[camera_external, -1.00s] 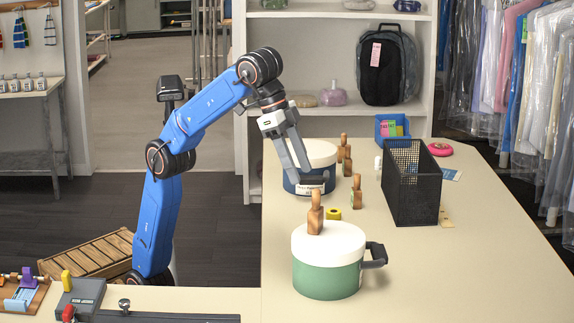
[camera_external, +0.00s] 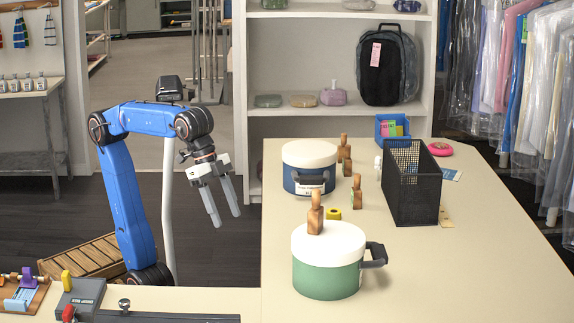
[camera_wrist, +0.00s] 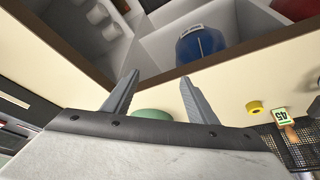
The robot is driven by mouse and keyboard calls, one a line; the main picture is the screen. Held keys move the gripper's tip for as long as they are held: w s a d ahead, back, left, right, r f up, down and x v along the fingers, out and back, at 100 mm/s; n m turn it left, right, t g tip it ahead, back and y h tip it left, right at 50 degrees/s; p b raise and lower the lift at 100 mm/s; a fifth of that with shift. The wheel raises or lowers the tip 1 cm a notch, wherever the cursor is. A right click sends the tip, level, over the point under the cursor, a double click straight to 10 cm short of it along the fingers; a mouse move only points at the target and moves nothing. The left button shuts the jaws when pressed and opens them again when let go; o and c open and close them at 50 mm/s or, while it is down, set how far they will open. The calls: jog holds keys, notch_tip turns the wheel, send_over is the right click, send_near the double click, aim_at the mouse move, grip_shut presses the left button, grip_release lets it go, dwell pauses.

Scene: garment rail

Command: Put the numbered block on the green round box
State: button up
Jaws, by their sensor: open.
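The green round box (camera_external: 327,278), with a white lid and a dark side handle, stands at the table's front. A strip of green, probably this box, shows between my fingers in the wrist view (camera_wrist: 152,114). Other wooden blocks stand farther back, one by the basket (camera_external: 357,194) and two by the blue round box. A wooden block with a "45" label shows in the wrist view (camera_wrist: 283,116). My gripper (camera_external: 227,219) is open and empty, left of the table, apart from everything.
A blue round box (camera_external: 303,183) with a white lid stands behind the green one. A yellow roll (camera_external: 333,213) lies between them. A black mesh basket (camera_external: 425,198) and a small blue bin (camera_external: 384,131) stand to the right. The table's front right is clear.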

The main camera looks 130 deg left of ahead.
jog(key=s+d+f, duration=0.1)
jog(key=s+f, duration=0.9)
jog(key=f, duration=0.3)
jog(key=s+f+m, duration=0.1)
jog(key=s+f, duration=0.8)
jog(key=f, duration=0.5)
jog(key=shift+s+d+h, duration=0.3)
jog(key=shift+s+d, duration=0.05)
jog(key=shift+s, duration=0.05)
